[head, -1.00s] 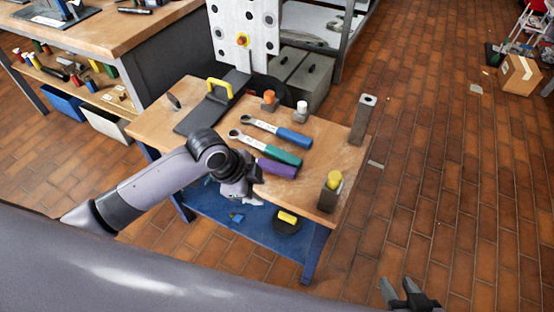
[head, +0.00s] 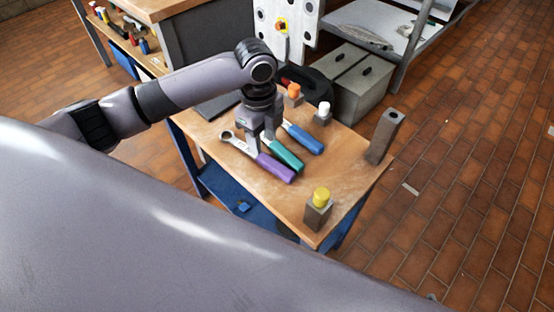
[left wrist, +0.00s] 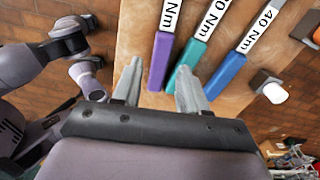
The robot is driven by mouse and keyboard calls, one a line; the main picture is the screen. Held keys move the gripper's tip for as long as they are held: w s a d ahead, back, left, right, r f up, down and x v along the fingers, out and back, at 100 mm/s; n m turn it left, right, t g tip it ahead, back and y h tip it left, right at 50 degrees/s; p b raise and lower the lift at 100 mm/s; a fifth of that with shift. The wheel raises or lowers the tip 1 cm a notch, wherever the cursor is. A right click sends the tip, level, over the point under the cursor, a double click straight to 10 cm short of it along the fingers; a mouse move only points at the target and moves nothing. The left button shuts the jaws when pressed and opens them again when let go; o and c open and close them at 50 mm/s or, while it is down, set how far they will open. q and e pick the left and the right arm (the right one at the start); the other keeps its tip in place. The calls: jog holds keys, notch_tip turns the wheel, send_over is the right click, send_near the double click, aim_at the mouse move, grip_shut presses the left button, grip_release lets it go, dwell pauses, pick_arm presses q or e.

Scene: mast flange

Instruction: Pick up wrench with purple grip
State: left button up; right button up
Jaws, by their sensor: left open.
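The wrench with the purple grip (head: 274,167) lies on the small wooden table, nearest the front of three wrenches. Its purple grip (left wrist: 160,62) also shows in the left wrist view. My left gripper (head: 258,145) is open and points down over the wrenches. In the left wrist view its fingers (left wrist: 158,72) stand apart with the purple grip between them in the picture. The right finger overlaps the teal grip's edge. I cannot tell whether the fingers touch anything. Only a small tip, perhaps of my right gripper, shows at the head view's bottom edge.
The teal-grip wrench (head: 287,156) lies close beside the purple one, with the blue-grip wrench (head: 304,139) beyond. A yellow-capped block (head: 318,209) and a tall grey post (head: 384,137) stand on the table (head: 340,173). Orange-capped (head: 293,95) and white-capped (head: 323,114) pieces stand behind.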

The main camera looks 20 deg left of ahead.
aim_at(265, 157)
pick_arm(q)
jog(key=shift+w+r, duration=0.1)
jog(key=shift+w, duration=0.05)
jog(key=shift+w+f+b, duration=0.15)
jog(key=shift+f+b, duration=0.55)
jog(key=shift+f, duration=2.8)
grip_shut()
